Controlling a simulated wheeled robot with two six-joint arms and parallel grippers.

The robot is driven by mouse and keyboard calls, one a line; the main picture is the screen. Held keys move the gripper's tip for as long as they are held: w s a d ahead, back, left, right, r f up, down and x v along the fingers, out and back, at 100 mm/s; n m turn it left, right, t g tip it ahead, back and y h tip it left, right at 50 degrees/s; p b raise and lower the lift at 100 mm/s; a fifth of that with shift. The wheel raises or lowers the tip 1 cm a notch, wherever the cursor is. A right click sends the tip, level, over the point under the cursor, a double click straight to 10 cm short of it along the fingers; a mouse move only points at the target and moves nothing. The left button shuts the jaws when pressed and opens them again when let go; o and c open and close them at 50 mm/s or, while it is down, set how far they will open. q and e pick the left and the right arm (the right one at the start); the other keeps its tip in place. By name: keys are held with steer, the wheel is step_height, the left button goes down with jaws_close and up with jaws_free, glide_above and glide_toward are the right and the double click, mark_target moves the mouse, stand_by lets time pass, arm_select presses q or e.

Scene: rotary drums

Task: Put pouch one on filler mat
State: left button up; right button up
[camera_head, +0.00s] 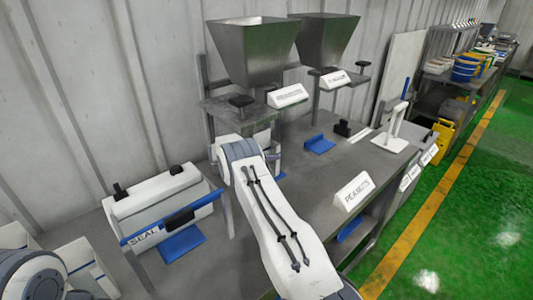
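I cannot make out any pouch in the head view. A blue mat (319,144) lies on the steel table below the rear hopper. A bit of blue (279,175) shows beside my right arm below the front hopper; I cannot tell if it is another mat. My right arm reaches up from the bottom to the front filler. My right gripper (273,160) is mostly hidden behind the forearm, so its fingers and anything in them cannot be seen. Part of my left arm shows at the lower left; its gripper is out of view.
Two steel hoppers, front (252,52) and rear (326,38), stand over the table. A white sealer (160,200) with its own blue mat (182,244) is at the left. A "PEANUTS" sign (353,191) and a white stand (392,138) are on the right of the table.

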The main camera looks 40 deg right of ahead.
steer(key=shift+r, duration=0.1)
steer(key=b+v, duration=0.1)
steer(key=v, duration=0.6)
steer(key=shift+a+b, duration=0.25)
steer(key=shift+b, duration=0.05)
steer(key=shift+r, duration=0.15)
